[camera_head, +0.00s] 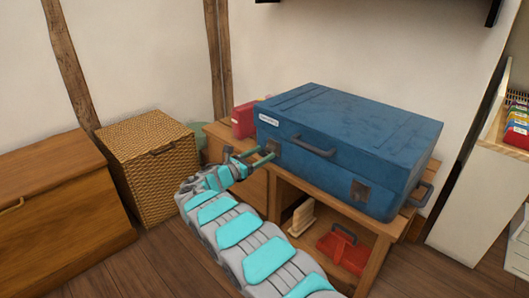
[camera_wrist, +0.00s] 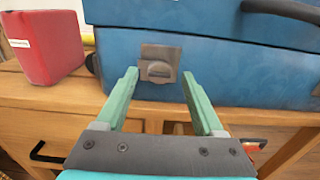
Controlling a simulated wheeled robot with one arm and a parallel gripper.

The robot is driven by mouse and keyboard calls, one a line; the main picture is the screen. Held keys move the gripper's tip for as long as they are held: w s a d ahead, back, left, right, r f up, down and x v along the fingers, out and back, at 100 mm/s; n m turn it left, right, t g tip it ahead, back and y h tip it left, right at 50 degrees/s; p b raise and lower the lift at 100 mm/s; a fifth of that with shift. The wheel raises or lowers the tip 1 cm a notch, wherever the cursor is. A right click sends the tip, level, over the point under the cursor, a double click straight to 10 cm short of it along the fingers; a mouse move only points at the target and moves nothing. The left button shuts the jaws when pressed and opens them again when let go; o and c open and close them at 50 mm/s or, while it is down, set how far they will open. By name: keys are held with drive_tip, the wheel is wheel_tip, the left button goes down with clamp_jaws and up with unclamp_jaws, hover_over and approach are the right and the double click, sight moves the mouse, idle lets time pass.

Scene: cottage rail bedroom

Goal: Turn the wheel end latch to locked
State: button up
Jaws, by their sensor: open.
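A large blue case (camera_head: 340,140) lies flat on a wooden bench and also shows in the wrist view (camera_wrist: 230,75). Its left latch (camera_wrist: 160,65) is a grey metal plate with a small raised knob, close to a dark round part, perhaps a wheel (camera_wrist: 92,65), at the case's left corner. That latch (camera_head: 272,149) is partly behind my fingers in the head view. A second latch (camera_head: 360,191) is near the right end of the front. My gripper (camera_wrist: 160,76) is open and empty, its green fingers pointing at the left latch, one on each side; contact cannot be told.
The wooden bench (camera_head: 285,178) has an open shelf with a red item (camera_head: 345,248) under the case. A red box (camera_wrist: 45,45) stands left of the case. The case's front handle (camera_head: 313,147) sticks out right of my gripper. A wicker basket (camera_head: 150,165) stands to the left.

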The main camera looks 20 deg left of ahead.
drive_tip(key=shift+w+d, duration=0.25)
drive_tip(key=shift+w, duration=0.4)
clamp_jaws()
